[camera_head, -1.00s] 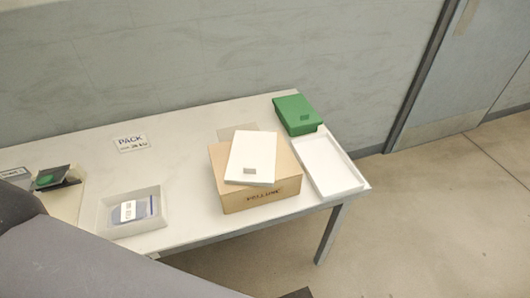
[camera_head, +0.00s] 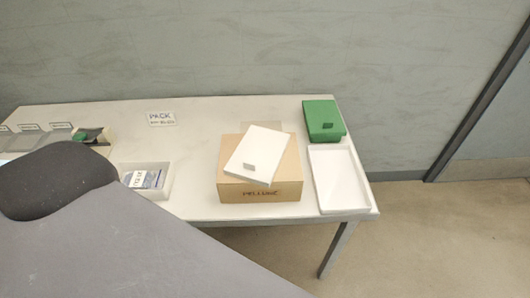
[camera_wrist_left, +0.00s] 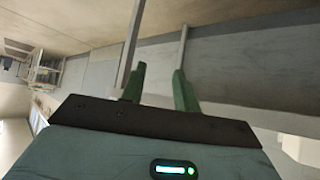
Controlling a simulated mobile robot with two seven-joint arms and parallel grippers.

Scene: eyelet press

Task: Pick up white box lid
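The white box lid (camera_head: 256,155), a flat white slab with a small grey tab near its front edge, lies askew on top of a closed cardboard box (camera_head: 260,195) on the table. My left gripper (camera_wrist_left: 158,80) shows in the left wrist view with its two dark green fingers apart and nothing between them. It is not near the lid; that view shows floor, wall and a bar-like edge. In the head view a large grey part of my arm fills the lower left, and no gripper shows there. My right gripper is in neither view.
On the white table (camera_head: 205,150), a shallow white tray (camera_head: 340,180) lies right of the cardboard box, with a green box (camera_head: 323,119) behind it. A small white bin (camera_head: 161,178) with packets is at left. A PACK sign (camera_head: 161,118) lies behind. Small holders stand far left.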

